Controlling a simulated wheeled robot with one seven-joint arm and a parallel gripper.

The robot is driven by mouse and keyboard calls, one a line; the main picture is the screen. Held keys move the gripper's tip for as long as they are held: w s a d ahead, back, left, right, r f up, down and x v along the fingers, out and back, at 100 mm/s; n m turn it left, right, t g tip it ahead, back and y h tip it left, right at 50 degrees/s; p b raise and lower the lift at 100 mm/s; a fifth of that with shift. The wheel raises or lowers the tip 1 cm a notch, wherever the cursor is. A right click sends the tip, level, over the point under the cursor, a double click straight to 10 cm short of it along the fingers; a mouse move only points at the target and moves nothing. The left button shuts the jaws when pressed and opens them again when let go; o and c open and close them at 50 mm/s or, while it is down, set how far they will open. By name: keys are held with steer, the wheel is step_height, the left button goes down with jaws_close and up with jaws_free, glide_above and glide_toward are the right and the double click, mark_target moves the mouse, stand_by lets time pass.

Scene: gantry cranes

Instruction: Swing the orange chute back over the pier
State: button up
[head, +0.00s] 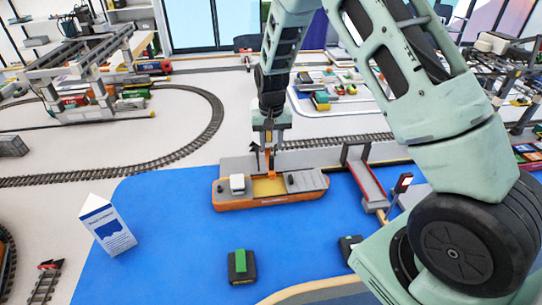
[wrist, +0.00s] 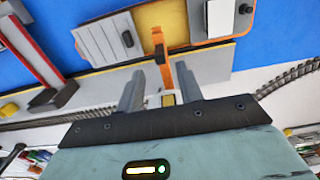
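The narrow orange chute (wrist: 163,45) reaches from the grey pier (wrist: 216,62) out over the ship's yellow hold in the wrist view. In the head view a part of the chute (head: 268,141) shows just below my gripper (head: 268,128). In the wrist view my gripper (wrist: 160,82) has its two grey fingers apart, on either side of the chute's pier end, with gaps to it. A small pale block with a yellowish face shows between the fingers. The orange-hulled ship (head: 222,203) lies along the pier (head: 237,165) on the blue water. The chute's pivot is not clear.
A red ramp (head: 368,186) with grey ends stands right of the ship. A black block with a green top (head: 241,266) and a blue-and-white carton (head: 107,226) stand in front. Curved track (head: 195,143) runs behind the pier. A grey gantry crane (head: 80,66) stands back left.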

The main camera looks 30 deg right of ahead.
mark_target(271, 156)
step_height(271, 156, down, 7)
steer(key=shift+r+p, duration=0.15)
steer(key=shift+p, duration=0.35)
jaws_close()
